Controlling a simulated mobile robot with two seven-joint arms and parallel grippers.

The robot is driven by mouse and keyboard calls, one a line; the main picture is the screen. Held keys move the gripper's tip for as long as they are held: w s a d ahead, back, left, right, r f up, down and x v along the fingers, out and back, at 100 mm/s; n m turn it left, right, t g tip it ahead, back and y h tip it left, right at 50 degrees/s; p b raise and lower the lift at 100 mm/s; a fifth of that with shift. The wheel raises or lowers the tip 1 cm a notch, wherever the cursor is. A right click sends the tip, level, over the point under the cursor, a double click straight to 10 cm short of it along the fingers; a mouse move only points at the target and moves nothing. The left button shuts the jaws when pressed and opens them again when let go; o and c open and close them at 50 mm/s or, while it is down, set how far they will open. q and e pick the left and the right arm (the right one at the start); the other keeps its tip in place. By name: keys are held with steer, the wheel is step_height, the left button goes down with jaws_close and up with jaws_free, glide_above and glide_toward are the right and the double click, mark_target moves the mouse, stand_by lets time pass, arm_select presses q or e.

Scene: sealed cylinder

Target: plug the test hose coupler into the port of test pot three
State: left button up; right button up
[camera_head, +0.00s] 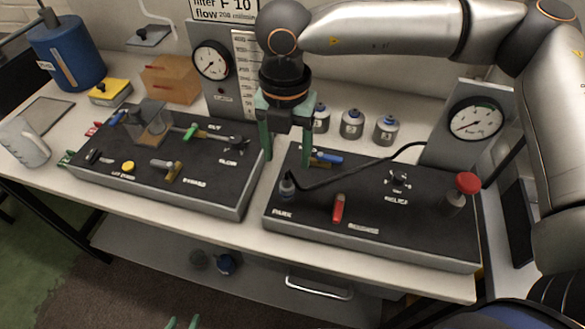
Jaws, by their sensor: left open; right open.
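Three small grey test pots with blue-grey labels stand in a row on the bench. Test pot three (387,130) is the rightmost, and its label seems to read 3. The test hose coupler (287,188) stands upright at the left end of the right panel, by the "PARK" lettering. Its black hose (345,178) runs right and up towards the right gauge. My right gripper (287,160) points down above and behind the coupler, open and empty, not touching it. My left gripper (182,323) shows only its green fingertips at the bottom edge, apart and empty.
The right panel (420,220) carries a red lever (338,208), a blue handle (325,158) and a red knob (467,183). The left panel (215,190) carries several valves. A gauge board (215,85) stands behind it. My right arm spans the upper right.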

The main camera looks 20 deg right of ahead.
mark_target(287, 178)
arm_select(q)
steer(key=shift+s+a+f, duration=0.1)
steer(key=shift+s+f, duration=0.05)
steer(key=shift+s, duration=0.2)
arm_select(e)
steer(key=shift+s+a+r, duration=0.1)
steer(key=shift+s, duration=0.05)
steer(key=shift+f+b, duration=0.45)
steer(key=shift+f, duration=0.45)
step_height(287, 178, down, 7)
steer(key=b, duration=0.5)
steer(key=shift+r, duration=0.1)
steer(key=shift+f+b, duration=0.3)
steer(key=shift+b, duration=0.1)
arm_select(q)
step_height(287, 178, down, 7)
steer(key=shift+w+r, duration=0.1)
steer(key=shift+r, duration=0.15)
steer(key=shift+f+b, duration=0.6)
steer(key=shift+f, duration=0.05)
arm_select(e)
steer(key=shift+c, duration=0.2)
